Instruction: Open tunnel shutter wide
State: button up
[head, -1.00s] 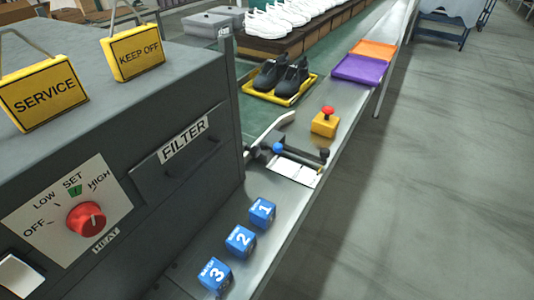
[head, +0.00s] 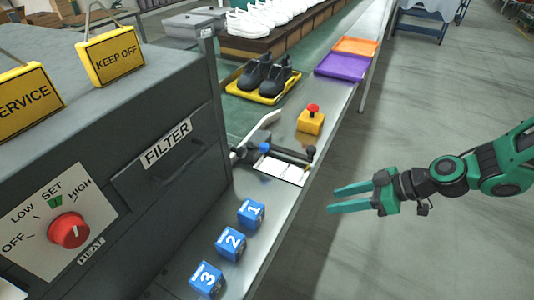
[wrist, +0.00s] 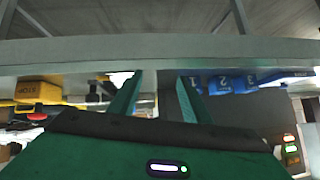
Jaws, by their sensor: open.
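The grey tunnel machine (head: 100,115) fills the left of the head view. At its right end, on the metal ledge, is a slide fixture (head: 290,153) with a blue knob (head: 264,147), a dark knob and a white marked plate (head: 281,168). I cannot tell how far the shutter is open; the tunnel mouth is mostly hidden. My gripper (head: 331,199) is open and empty, over the floor to the right of the ledge, apart from the fixture. In the wrist view its two green fingers (wrist: 157,95) stand apart before the ledge edge.
Several blue numbered cubes (head: 231,243) stand along the ledge. Behind the fixture is a yellow box with a red button (head: 311,120). Black shoes sit on a yellow tray (head: 265,95). Purple (head: 342,67) and orange trays lie farther back. Floor at right is clear.

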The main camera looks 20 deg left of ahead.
jog(key=s+a+r+n+y, duration=0.15)
jog(key=a+y, duration=0.25)
jog(key=a, duration=0.6)
jog(key=t+y, duration=0.2)
jog(key=y, duration=0.2)
send_near(245, 152)
jog(key=shift+m, duration=0.25)
jog(key=a, duration=0.8)
jog(key=shift+w+a, duration=0.1)
jog(key=shift+w, duration=0.1)
grip_shut()
